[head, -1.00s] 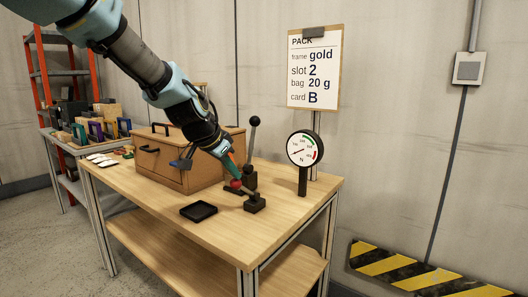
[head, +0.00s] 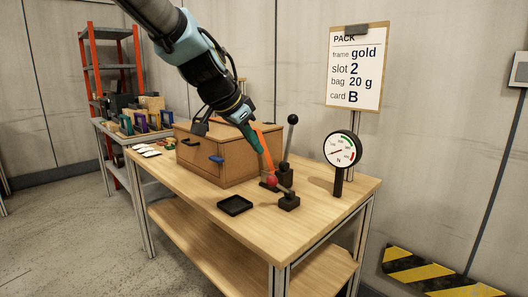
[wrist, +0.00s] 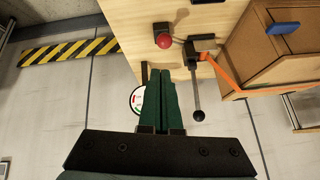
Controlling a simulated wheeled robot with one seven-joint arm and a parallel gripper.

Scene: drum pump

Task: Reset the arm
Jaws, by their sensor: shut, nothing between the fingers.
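My gripper (head: 259,148) has slim teal fingers, shut and empty, pointing down in the air over the back part of the workbench. In the wrist view its fingers (wrist: 172,76) lie side by side. A lever with a red ball knob (head: 272,180) leans left from its small black base; the red knob (wrist: 164,41) also shows in the wrist view, apart from the fingers. A second lever with a black ball knob (head: 293,119) stands upright behind it. An orange strip (head: 265,154) runs down from near my fingers towards the lever bases; its attachment is unclear.
A brown wooden box (head: 230,173) with a blue handle stands left of the levers. A black tray (head: 235,205) lies in front. A round gauge (head: 343,150) on a post and a PACK sign (head: 358,75) are to the right. The bench's front right (head: 310,222) is clear.

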